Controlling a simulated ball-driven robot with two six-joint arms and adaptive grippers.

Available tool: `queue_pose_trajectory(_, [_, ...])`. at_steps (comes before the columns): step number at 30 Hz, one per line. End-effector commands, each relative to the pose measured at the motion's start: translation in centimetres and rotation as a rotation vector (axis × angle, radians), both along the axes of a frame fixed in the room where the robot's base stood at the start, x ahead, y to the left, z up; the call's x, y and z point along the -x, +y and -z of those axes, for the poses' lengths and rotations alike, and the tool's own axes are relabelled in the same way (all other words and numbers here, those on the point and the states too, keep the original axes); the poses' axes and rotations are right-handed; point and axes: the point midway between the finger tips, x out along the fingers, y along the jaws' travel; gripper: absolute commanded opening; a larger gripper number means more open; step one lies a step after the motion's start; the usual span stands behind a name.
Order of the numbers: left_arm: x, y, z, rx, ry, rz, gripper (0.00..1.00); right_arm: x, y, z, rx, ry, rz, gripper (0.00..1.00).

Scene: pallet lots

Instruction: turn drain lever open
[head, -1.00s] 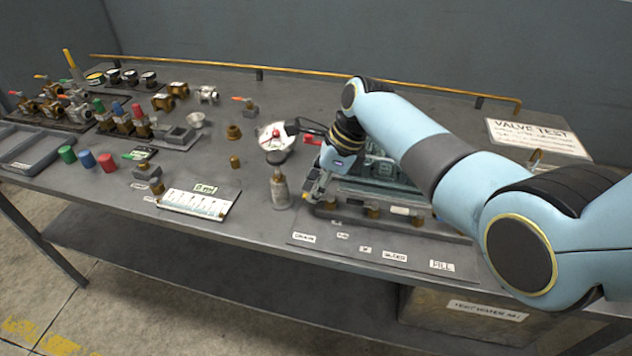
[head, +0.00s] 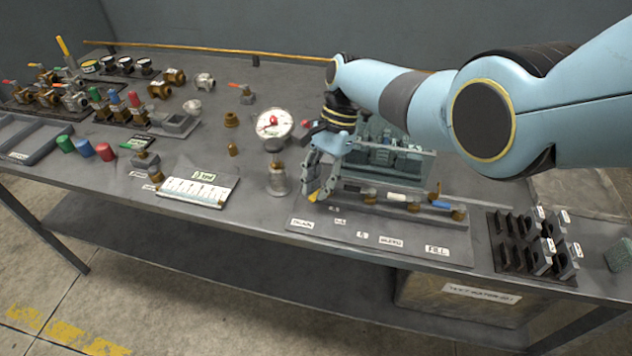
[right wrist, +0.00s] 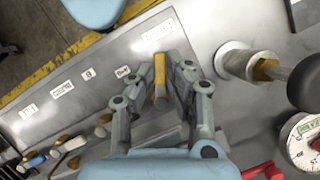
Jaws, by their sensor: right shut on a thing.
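The drain lever (right wrist: 159,76) is a yellow handle in the right wrist view, beside the DRAIN label (head: 301,223) at the left end of the test rig (head: 445,215). My right gripper (right wrist: 161,82) is shut on this lever, with a finger on either side of it. In the head view, my right gripper (head: 316,191) is low at the rig's left end, and only a small yellow bit of the lever shows below the fingers. The valve body under the lever is hidden. My left gripper is not in view.
A black slotted rack (head: 503,247) stands right of the rig.

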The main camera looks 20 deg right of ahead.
Motion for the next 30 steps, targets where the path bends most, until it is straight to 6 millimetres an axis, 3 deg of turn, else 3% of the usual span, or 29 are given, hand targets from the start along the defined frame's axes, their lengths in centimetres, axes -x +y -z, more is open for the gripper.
queue_pose_trajectory(15, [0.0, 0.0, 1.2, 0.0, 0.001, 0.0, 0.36, 0.9, -0.7, 0.1, 0.0, 0.0, -0.375, 0.0])
queue_pose_trajectory(30, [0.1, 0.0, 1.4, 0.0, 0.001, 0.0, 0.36, 1.1, -1.0, 0.1, 0.001, 0.0, -0.467, 0.0])
